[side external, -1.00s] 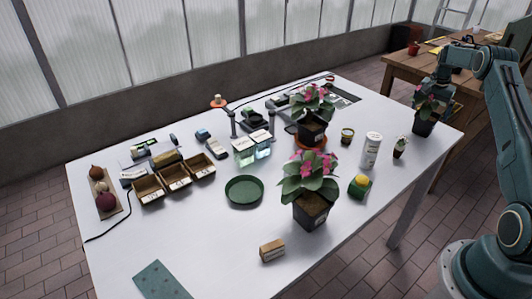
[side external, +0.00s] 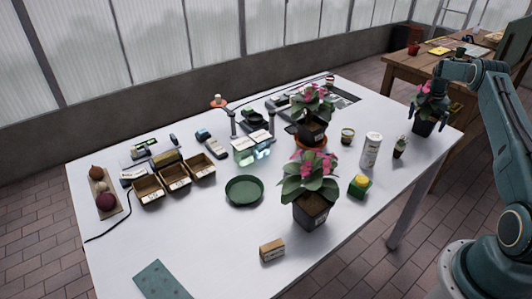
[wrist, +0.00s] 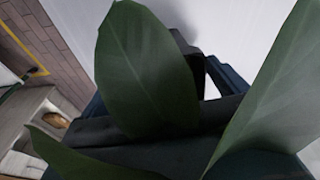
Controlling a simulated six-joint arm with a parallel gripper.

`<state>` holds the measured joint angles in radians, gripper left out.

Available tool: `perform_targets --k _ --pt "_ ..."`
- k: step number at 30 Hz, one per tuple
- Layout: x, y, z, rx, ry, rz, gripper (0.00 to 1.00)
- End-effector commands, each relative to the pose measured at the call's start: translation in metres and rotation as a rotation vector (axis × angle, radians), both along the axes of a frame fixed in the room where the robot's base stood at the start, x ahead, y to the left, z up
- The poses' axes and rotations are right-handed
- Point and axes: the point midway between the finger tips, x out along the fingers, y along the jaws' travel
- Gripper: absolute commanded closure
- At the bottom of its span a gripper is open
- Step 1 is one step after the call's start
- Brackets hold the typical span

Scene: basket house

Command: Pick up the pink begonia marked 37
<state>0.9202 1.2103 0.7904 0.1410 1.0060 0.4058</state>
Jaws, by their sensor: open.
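Three pink begonias in black pots stand on the white table in the side view: one at the right end (side external: 432,104), one at the front middle (side external: 318,181), and one at the back middle (side external: 313,104) on a terracotta saucer. I cannot read 37 on any pot. My gripper (side external: 439,92) is open at the right-end begonia, its lower part among the leaves.
A white canister (side external: 371,151), a small dark bottle (side external: 400,147) and a green-and-yellow item (side external: 360,185) stand left of the right-end begonia. A green dish (side external: 244,191) and small boxes (side external: 174,178) lie further left. The table's right edge is close to the right-end pot.

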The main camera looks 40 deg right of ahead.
Motion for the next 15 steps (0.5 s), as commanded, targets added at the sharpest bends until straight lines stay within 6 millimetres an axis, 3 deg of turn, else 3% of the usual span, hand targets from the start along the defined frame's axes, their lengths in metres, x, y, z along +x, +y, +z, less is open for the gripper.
perform_targets --k 6,14,15 --pt "0.0 0.0001 0.0002 0.0 0.0 0.0 0.02" --pt "0.0 0.0002 0.0002 0.001 0.0 0.0 0.53" --pt "0.0002 -0.0001 0.001 -0.001 -0.001 0.0 0.54"
